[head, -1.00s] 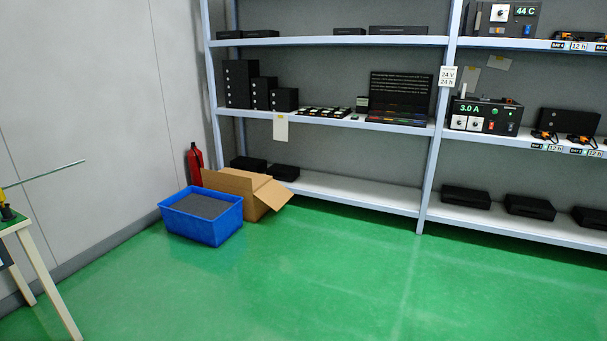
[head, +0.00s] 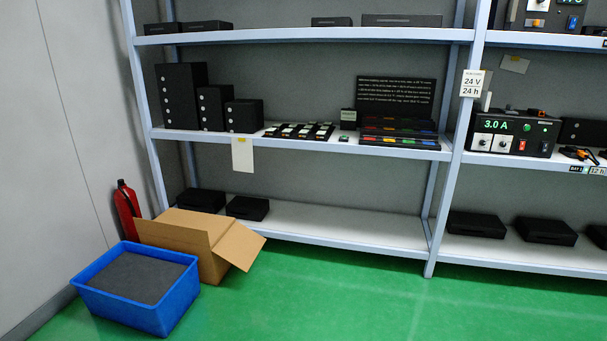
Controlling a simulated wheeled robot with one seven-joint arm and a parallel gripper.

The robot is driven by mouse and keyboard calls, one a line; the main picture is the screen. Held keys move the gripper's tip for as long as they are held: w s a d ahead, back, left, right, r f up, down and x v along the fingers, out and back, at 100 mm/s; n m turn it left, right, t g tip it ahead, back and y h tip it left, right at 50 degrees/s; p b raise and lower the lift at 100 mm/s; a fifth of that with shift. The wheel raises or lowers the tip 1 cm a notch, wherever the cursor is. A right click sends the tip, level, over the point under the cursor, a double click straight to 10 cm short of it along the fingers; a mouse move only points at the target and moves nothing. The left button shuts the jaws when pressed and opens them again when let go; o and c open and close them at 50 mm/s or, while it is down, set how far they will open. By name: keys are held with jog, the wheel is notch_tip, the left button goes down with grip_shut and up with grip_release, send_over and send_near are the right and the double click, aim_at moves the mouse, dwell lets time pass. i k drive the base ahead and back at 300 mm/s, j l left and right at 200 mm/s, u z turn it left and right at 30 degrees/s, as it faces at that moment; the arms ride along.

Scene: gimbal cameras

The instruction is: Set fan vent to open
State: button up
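I cannot make out a fan vent or its setting in the head view. I cannot tell whether either unit carries the vent. My gripper is not in view.
A blue bin (head: 138,288), an open cardboard box (head: 200,243) and a red fire extinguisher (head: 127,208) stand at the lower left. The shelf rack (head: 300,148) spans the back, with black boxes on it. The green floor (head: 360,300) is clear at the lower middle and right.

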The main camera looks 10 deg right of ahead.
aim_at(529, 23)
jog(key=i+l+z, duration=0.2)
jog(key=i+z, duration=0.25)
jog(key=i, duration=0.15)
jog(key=i+z, duration=0.45)
jog(key=i, duration=0.2)
jog(key=i+j+z, duration=0.2)
jog(key=i+z, duration=0.25)
jog(key=i, duration=0.15)
jog(key=i+l, duration=0.1)
jog(key=i, duration=0.55)
jog(key=l+z, duration=0.05)
